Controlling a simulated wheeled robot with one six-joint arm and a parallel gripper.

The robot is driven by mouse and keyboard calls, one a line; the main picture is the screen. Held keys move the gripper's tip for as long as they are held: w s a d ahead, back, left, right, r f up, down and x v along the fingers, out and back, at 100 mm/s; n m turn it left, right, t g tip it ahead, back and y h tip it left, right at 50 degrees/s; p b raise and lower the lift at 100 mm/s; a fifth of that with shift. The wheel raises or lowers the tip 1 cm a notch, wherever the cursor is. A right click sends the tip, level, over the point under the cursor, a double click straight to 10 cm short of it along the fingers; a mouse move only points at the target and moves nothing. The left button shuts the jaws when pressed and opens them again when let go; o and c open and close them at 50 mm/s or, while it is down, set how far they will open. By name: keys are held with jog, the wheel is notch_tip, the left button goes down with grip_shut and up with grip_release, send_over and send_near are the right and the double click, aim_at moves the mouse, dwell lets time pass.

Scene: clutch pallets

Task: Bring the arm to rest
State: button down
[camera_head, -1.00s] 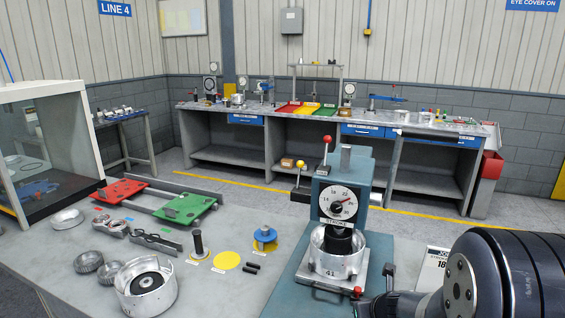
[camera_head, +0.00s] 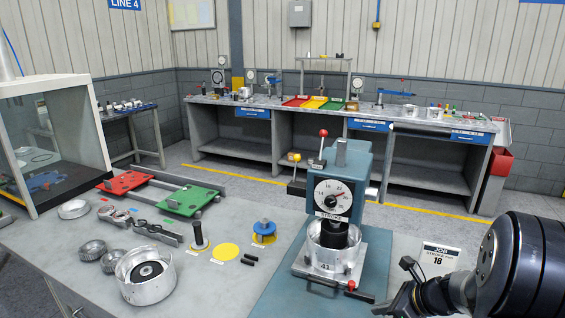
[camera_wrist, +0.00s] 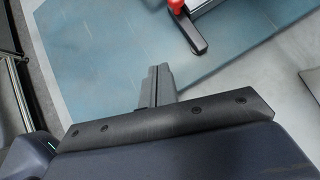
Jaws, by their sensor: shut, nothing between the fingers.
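My arm (camera_head: 515,265) is at the lower right of the head view, folded low beside the bench. My gripper (camera_wrist: 157,84) shows in the wrist view with its fingers together and nothing between them. It points over the blue-green base plate (camera_wrist: 110,50) of the press. In the head view the fingers are small and low, near the right edge of that plate, and partly hard to make out. The press (camera_head: 343,190) with its dial stands left of my arm, with a silver housing (camera_head: 333,257) under its ram.
A job card (camera_head: 441,256) stands close to my arm. A red pallet (camera_head: 127,182) and a green pallet (camera_head: 190,199) sit on rails at the left. Rings, a silver drum (camera_head: 148,283) and small tools lie on the bench. A glass cabinet (camera_head: 55,140) stands far left.

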jog(key=shift+d+n+g+y, duration=0.4)
jog(key=shift+d+n+g, duration=0.15)
jog(key=shift+n, duration=0.35)
